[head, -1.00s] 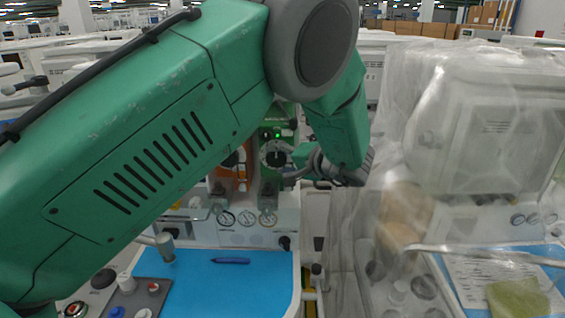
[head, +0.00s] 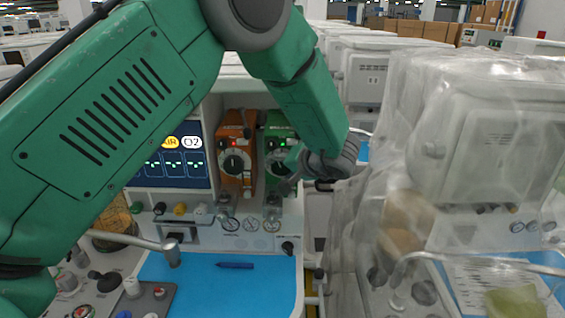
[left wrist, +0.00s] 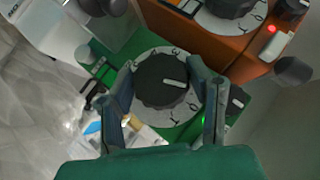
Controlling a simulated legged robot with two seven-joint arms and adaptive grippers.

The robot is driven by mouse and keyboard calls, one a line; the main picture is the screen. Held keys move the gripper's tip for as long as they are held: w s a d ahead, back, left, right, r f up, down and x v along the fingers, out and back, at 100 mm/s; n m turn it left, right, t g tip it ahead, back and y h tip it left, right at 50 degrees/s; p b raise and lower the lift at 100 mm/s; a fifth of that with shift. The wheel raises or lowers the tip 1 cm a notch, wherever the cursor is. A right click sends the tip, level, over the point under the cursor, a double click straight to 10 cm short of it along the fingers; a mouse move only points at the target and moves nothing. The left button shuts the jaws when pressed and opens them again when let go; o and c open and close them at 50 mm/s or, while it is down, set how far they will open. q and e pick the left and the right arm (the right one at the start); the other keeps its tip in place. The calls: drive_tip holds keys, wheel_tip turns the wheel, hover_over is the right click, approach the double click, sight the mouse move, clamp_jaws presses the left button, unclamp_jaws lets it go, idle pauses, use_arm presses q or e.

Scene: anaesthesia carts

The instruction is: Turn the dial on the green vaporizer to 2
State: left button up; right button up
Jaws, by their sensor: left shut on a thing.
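The green vaporizer (head: 278,128) stands right of an orange vaporizer (head: 237,152) on the near cart. Its black dial (head: 277,164) is partly covered by my left gripper (head: 291,168) in the head view. In the left wrist view the dial (left wrist: 162,82) is a round black knob with a white line, on a white numbered ring. The line points right in that view; I cannot read which number it meets. My left gripper (left wrist: 161,80) has one finger on each side of the dial, closed on it. My right gripper is not in view.
The orange vaporizer's dial (left wrist: 232,5) is close by in the left wrist view. A plastic-covered cart (head: 480,140) stands close on the right. A blue work surface (head: 225,285) with a pen (head: 235,266) lies below, and a lit monitor (head: 180,165) stands left.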

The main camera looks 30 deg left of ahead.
use_arm(q)
drive_tip(key=n+t+h, duration=0.1)
drive_tip(key=h, duration=0.1)
drive_tip(key=shift+s+h, duration=0.1)
drive_tip(key=shift+h, duration=0.2)
drive_tip(key=shift+n+t+h, duration=0.6)
drive_tip(key=shift+h, duration=0.6)
drive_tip(key=shift+n+t+h+b, duration=0.65)
drive_tip(key=shift+t+h, duration=0.25)
drive_tip(key=shift+h, duration=0.4)
drive_tip(key=shift+a, duration=0.1)
drive_tip(key=o, duration=0.9)
drive_tip(key=shift+r, duration=0.1)
